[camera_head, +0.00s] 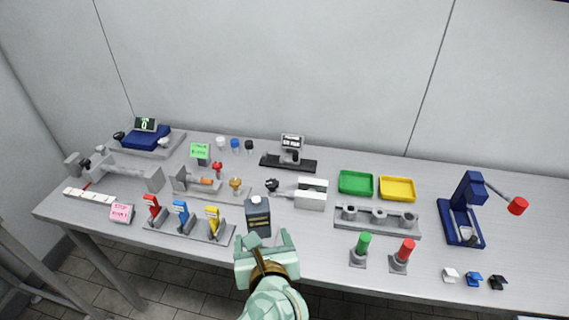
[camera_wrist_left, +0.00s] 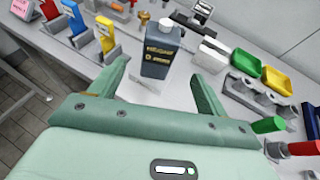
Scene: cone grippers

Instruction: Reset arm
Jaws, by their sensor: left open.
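My left gripper (camera_head: 266,248) is at the front edge of the grey table (camera_head: 310,255), low in the middle of the head view. Its two fingers (camera_wrist_left: 160,90) are spread apart with nothing between them. My right gripper is in neither view.
Red, blue and yellow levers (camera_head: 182,218) stand left of the bottle. A green peg (camera_head: 362,245) and a red peg (camera_head: 404,252) stand to the right. Green (camera_head: 356,182) and yellow (camera_head: 397,189) trays lie behind. A blue press (camera_head: 462,215) with a red-tipped handle is at the far right.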

